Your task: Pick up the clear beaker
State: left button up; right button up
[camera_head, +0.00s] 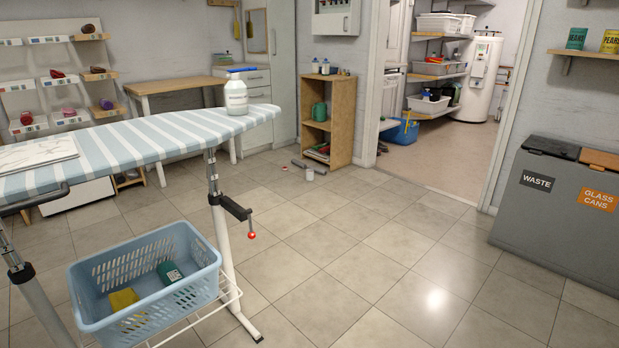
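I cannot make out a clear beaker for certain in the head view. A small pale cylinder (309,175) stands on the floor in front of the wooden shelf unit, too small to tell what it is. Small bottles stand on top of that unit, also too small to make out. Neither of my grippers is in view.
A striped ironing board (180,138) bears a white bottle (236,95). Below it is a blue basket (205,262) holding a yellow and a green item. The wooden shelf unit (342,118) stands beside a doorway. Grey bins (530,220) stand right. The middle floor is clear.

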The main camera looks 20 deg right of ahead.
aim_at(310, 175)
jog(key=i+l+z, duration=0.3)
jog(key=i+z, duration=0.15)
jog(key=i+l+z, duration=0.4)
jog(key=i, duration=0.2)
jog(key=i+z, duration=0.45)
jog(key=i, duration=0.15)
jog(key=i+j+z, duration=0.15)
jog(key=i+z, duration=0.25)
jog(key=i, duration=0.25)
jog(key=i+u, duration=0.35)
jog(key=i, duration=0.25)
jog(key=i+l+u, duration=0.15)
jog(key=i+u, duration=0.2)
jog(key=i, duration=0.2)
jog(key=i+j+u, duration=0.15)
jog(key=i+u, duration=0.65)
jog(key=i+l+u, duration=0.1)
jog(key=i+u, duration=0.35)
jog(key=i+j+z, duration=0.2)
jog(key=i, duration=0.35)
jog(key=i+j+z, duration=0.2)
jog(key=i, duration=0.3)
jog(key=i+j+z, duration=0.75)
jog(key=j, duration=0.3)
jog(key=i+j+z, duration=0.25)
jog(key=j, duration=0.2)
